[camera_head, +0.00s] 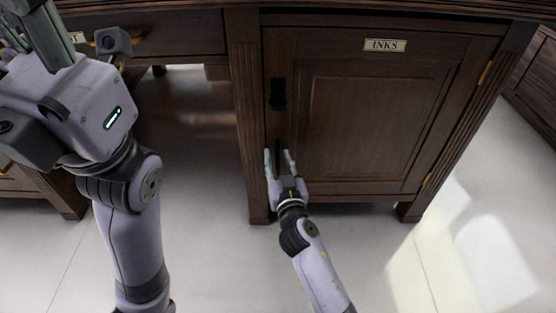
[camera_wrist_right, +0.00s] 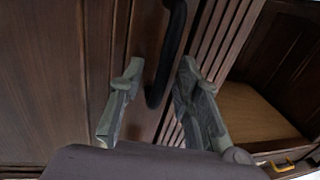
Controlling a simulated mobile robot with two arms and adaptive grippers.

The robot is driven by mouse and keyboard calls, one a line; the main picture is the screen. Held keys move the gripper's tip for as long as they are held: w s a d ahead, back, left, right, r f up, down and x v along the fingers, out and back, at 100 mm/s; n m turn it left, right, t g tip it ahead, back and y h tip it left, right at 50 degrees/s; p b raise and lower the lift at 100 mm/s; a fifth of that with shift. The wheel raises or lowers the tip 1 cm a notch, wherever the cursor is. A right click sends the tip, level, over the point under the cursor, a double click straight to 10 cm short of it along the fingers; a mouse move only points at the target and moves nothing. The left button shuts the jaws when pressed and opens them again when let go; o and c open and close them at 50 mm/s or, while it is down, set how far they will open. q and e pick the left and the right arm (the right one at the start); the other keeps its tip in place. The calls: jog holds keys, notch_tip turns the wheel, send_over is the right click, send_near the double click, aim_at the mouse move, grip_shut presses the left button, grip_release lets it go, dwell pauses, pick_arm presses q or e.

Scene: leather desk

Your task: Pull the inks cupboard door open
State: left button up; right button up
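The inks cupboard door (camera_head: 375,125) is dark panelled wood with a pale INKS label (camera_head: 385,45). It looks shut, flush in its frame. Its black upright handle (camera_head: 278,93) is near the door's left edge; the handle (camera_wrist_right: 172,50) also shows in the wrist view. My right gripper (camera_head: 280,152) is open just below the handle in the head view. In the wrist view, the handle's lower end shows between the spread fingers of the right gripper (camera_wrist_right: 158,92), with no clear contact. My left gripper (camera_head: 35,30) is at the top left, partly cut off, near a drawer; its opening is unclear.
Brass hinges (camera_head: 485,73) are on the door's right side. A fluted post (camera_head: 245,110) stands left of the door, beside an open knee space. The pale floor (camera_head: 380,270) in front of the door is clear. Another dark cabinet (camera_head: 540,85) stands at far right.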

jog(key=shift+w, duration=0.1)
jog(key=shift+c, duration=0.3)
grip_shut()
dwell(0.6)
